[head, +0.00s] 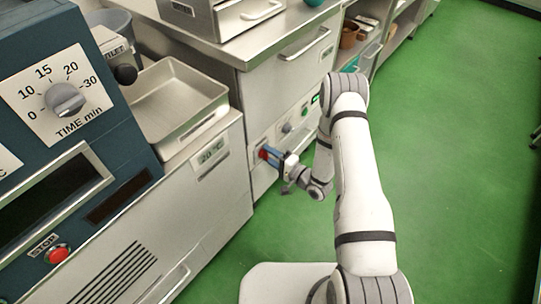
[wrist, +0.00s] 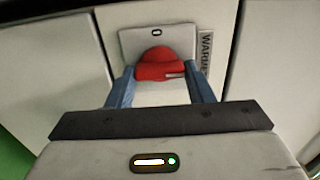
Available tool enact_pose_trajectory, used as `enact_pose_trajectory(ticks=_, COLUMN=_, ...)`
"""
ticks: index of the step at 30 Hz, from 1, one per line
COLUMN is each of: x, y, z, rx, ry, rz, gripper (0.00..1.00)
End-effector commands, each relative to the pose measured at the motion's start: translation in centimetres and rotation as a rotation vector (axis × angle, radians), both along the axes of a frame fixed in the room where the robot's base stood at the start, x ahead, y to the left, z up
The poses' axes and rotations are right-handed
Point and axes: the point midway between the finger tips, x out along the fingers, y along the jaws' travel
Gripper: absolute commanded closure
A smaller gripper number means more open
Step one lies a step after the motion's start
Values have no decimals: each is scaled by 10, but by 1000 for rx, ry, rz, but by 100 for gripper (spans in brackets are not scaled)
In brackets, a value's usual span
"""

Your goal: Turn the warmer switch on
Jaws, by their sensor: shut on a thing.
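The warmer switch is a red knob (wrist: 158,64) on a pale square plate (wrist: 130,42) in the wrist view. A small dark mark sits at the top of the plate, and a short light line shows on the knob's lower right side. A partly hidden label (wrist: 206,50) starting "WARM" is to its right. My gripper (wrist: 160,80) has its two blue fingers on either side of the knob, shut on it. In the head view, my gripper (head: 275,155) is at the red knob (head: 264,154) on the front of the steel cabinet. The fingers hide part of it.
A grey knob (head: 287,128) and a green display (head: 315,99) sit farther along the same panel. A metal tray (head: 205,122) rests on the counter. The blue machine (head: 65,75) with a timer dial and red stop button (head: 58,254) is at left. Green floor (head: 450,160) is clear at right.

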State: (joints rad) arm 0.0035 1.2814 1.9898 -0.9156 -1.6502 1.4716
Motion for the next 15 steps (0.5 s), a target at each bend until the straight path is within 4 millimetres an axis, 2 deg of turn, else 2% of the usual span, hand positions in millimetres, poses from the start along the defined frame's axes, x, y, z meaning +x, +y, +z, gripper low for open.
enact_pose_trajectory(ticks=14, x=0, y=-1, z=-1, rx=8, ry=13, rz=-4, gripper=76)
enact_pose_trajectory(ticks=15, x=0, y=-1, z=-1, rx=8, ry=13, rz=-3, gripper=50)
